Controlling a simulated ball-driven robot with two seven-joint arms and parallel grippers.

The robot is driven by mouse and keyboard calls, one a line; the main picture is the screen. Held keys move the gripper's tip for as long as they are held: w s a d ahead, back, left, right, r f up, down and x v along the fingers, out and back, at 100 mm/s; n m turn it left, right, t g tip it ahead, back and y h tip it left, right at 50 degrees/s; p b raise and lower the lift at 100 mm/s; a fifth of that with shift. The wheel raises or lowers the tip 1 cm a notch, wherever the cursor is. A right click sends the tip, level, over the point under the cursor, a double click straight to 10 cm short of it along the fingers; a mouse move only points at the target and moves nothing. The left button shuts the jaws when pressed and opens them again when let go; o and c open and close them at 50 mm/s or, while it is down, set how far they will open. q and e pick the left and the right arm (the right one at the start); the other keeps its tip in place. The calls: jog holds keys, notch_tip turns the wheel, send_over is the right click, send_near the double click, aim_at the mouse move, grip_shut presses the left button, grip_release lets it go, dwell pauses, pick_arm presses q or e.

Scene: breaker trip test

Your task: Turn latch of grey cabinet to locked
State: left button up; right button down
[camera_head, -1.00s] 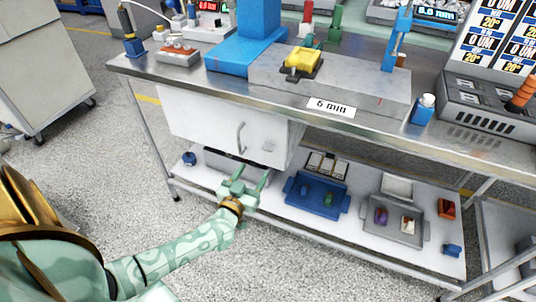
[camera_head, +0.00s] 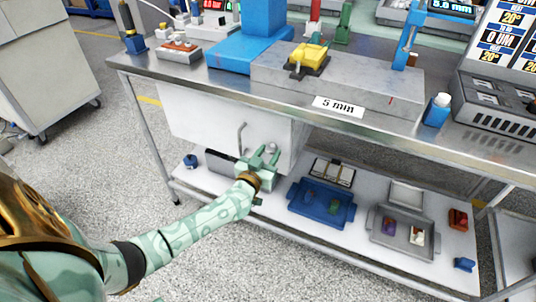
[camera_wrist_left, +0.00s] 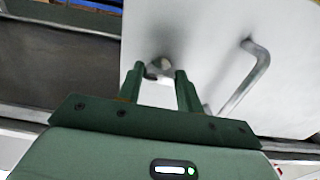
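The pale grey cabinet (camera_head: 200,115) hangs under the workbench top with its door shut; its door fills much of the left wrist view (camera_wrist_left: 205,30). A bar handle (camera_head: 241,138) is on the door, and it also shows in the left wrist view (camera_wrist_left: 247,78). The latch (camera_wrist_left: 158,68) is a small round metal knob beside the handle; its exact turn is too blurred to tell. My left gripper (camera_head: 264,154) is at the door in front of the latch. Its fingers (camera_wrist_left: 159,80) are apart, with the latch showing between the tips. My right gripper is out of view.
Below the cabinet, the lower shelf (camera_head: 270,210) holds a blue tray (camera_head: 320,212) and a grey tray (camera_head: 403,238). The workbench top (camera_head: 200,80) juts out above the cabinet. A table leg (camera_head: 150,135) stands left of the cabinet.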

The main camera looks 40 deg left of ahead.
pick_arm(q)
jog(key=shift+n, duration=0.3)
jog(key=shift+c, duration=0.4)
jog(key=shift+n+p, duration=0.4)
jog(key=shift+n, duration=1.4)
jog(key=n+p, duration=0.1)
jog(key=n, duration=0.2)
jog(key=shift+n, duration=0.3)
jog(key=n, duration=1)
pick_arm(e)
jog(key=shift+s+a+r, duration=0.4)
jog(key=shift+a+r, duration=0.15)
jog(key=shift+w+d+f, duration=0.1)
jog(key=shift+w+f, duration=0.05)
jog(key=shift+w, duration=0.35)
